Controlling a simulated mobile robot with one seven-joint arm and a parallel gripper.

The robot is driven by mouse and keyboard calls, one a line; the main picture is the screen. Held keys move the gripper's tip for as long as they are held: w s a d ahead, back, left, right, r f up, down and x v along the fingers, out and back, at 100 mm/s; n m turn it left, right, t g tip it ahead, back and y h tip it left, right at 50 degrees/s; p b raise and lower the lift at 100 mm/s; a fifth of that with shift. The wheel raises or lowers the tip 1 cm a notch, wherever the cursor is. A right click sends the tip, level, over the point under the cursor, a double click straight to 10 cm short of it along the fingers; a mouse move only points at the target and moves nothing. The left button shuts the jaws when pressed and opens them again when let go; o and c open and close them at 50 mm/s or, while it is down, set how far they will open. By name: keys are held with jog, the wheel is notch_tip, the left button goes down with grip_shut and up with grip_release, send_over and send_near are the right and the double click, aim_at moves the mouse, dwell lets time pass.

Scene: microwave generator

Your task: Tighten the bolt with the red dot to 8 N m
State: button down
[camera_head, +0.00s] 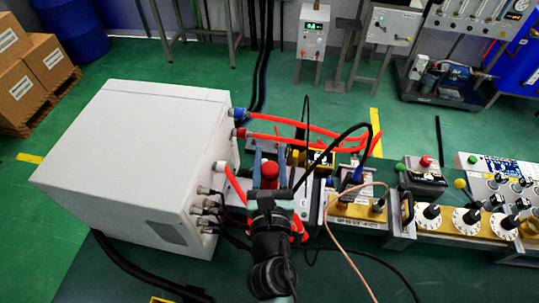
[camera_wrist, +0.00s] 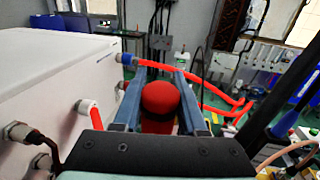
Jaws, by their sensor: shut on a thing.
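My gripper (camera_head: 270,152) is in the middle of the head view, to the right of the white cabinet. Its two blue-grey fingers are closed on the sides of a red round-topped cylindrical thing (camera_head: 270,170). In the wrist view the same red thing (camera_wrist: 160,98) stands between the fingers of my gripper (camera_wrist: 156,72). Its lower end is hidden. I cannot make out a bolt with a red dot in either view. My gripper and arm cover part of the bench there.
The white cabinet (camera_head: 135,165) stands close on the left, with red hoses (camera_head: 310,131) and dark cables at its side. To the right is a bench row with a gold-coloured part (camera_head: 355,211), black knobs (camera_head: 432,212) and a grey box with a red button (camera_head: 425,163). Green floor lies beyond.

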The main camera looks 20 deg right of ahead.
notch_tip(320, 180, up, 8)
jog(key=p, duration=0.7)
dwell(0.3)
